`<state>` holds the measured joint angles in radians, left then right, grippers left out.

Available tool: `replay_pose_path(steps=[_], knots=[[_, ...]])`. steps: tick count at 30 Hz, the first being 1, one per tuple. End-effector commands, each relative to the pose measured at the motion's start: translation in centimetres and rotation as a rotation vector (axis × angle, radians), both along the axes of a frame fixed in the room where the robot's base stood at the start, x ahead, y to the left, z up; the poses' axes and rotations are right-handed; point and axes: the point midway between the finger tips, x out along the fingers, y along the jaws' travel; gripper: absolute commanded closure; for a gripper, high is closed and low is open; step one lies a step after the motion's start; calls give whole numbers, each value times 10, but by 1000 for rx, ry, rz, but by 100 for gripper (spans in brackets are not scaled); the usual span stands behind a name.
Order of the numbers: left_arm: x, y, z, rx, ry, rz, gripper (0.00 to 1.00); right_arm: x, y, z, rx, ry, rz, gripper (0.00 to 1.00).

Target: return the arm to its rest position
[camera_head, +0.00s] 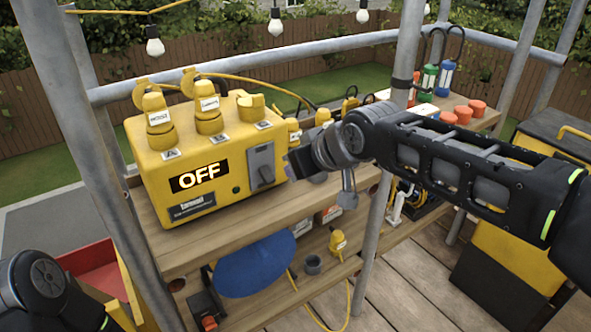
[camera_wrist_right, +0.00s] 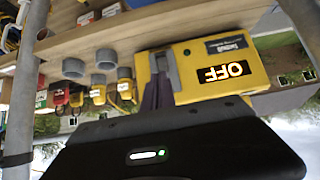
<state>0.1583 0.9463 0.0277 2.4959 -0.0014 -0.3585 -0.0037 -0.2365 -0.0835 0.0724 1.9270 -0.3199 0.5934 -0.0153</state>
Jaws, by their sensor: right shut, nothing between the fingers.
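My right arm (camera_head: 450,165) reaches in from the right in the head view. Its gripper (camera_head: 292,163) is at the front of the yellow power box (camera_head: 150,155), close to the grey switch (camera_head: 261,165) beside the lit OFF display (camera_head: 199,176). In the wrist view the shut fingers (camera_wrist_right: 158,92) point at the grey switch (camera_wrist_right: 160,64) on the box (camera_wrist_right: 225,55), with nothing between them. I cannot tell whether they touch it. Part of my left arm (camera_head: 45,285) shows at the lower left; its gripper is out of view.
The box stands on a wooden shelf (camera_head: 172,262) with yellow plugs on top. A grey metal post (camera_head: 378,235) rises close to my right arm. Orange cups (camera_head: 463,113) and coloured bottles (camera_head: 430,80) stand to the right. A blue item (camera_head: 255,268) lies on the lower shelf.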

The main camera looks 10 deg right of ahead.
Motion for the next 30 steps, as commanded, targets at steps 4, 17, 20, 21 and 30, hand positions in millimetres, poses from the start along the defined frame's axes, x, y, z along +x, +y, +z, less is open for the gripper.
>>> replay_pose_path(steps=[4, 17, 20, 21, 30], knots=[[0, 0, 1, 0, -1, 0, 38, 0, 0, 2, 0, 0, 0, 100], [0, 0, 8, 0, -1, 0, 38, 4, 6, -21, 8, 41, 2, 100], [0, 0, 18, 0, -1, 1, 38, 8, 14, -57, 25, 102, 1, 100], [0, 0, 23, 0, -1, 1, 38, 8, 17, -78, 35, 136, -2, 100], [0, 0, 76, -1, 0, 3, 38, -75, 39, -285, 170, 504, -117, 100]])
